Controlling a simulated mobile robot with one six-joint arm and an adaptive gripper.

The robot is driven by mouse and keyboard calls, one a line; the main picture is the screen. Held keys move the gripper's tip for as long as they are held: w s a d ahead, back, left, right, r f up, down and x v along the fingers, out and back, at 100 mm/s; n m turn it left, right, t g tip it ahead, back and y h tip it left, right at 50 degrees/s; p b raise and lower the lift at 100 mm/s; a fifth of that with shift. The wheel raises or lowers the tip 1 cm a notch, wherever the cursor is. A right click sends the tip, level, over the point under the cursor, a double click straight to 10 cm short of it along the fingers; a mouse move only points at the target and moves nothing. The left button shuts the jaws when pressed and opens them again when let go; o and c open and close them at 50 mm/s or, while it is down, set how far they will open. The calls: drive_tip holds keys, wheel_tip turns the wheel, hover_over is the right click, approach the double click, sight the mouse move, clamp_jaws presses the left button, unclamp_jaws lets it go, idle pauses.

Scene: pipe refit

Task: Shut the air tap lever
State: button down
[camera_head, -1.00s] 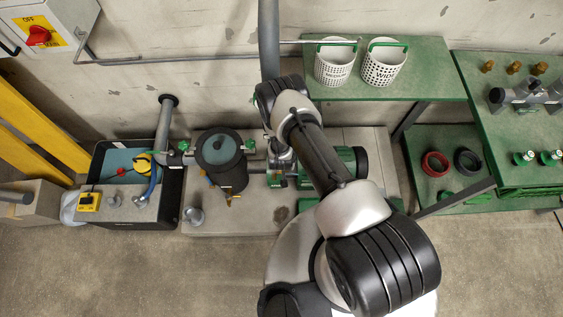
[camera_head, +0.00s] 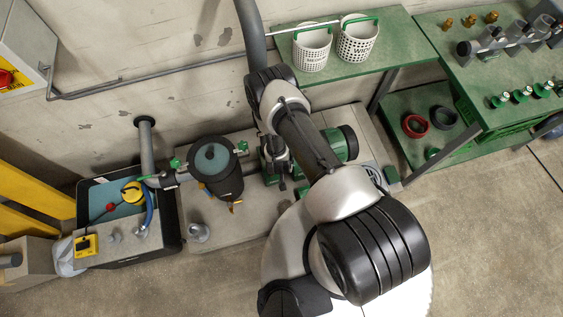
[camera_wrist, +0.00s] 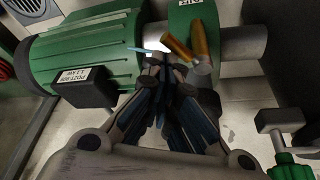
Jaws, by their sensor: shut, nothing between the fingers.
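In the wrist view my gripper (camera_wrist: 167,66) is shut and empty, its fingertips close to two brass-coloured rods (camera_wrist: 190,47). A thin pale blue piece (camera_wrist: 147,50) shows just beyond the tips. I cannot tell which of these, if any, is the air tap lever, nor whether the fingers touch anything. In the head view my gripper (camera_head: 277,165) points down between the dark round vessel (camera_head: 215,168) and the green motor (camera_head: 341,143); my arm hides part of that spot.
The motor (camera_wrist: 85,52) with its black box lies left of my gripper in the wrist view. A green knob (camera_wrist: 290,168) is at lower right. In the head view a black tub (camera_head: 169,232) stands left, baskets (camera_head: 357,40) on a green shelf behind. The floor in front is clear.

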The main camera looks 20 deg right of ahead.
drive_tip(key=shift+s+a, duration=0.85)
drive_tip(key=shift+s, duration=0.15)
drive_tip(key=shift+s+a, duration=0.1)
drive_tip(key=shift+a, duration=0.05)
idle(0.3)
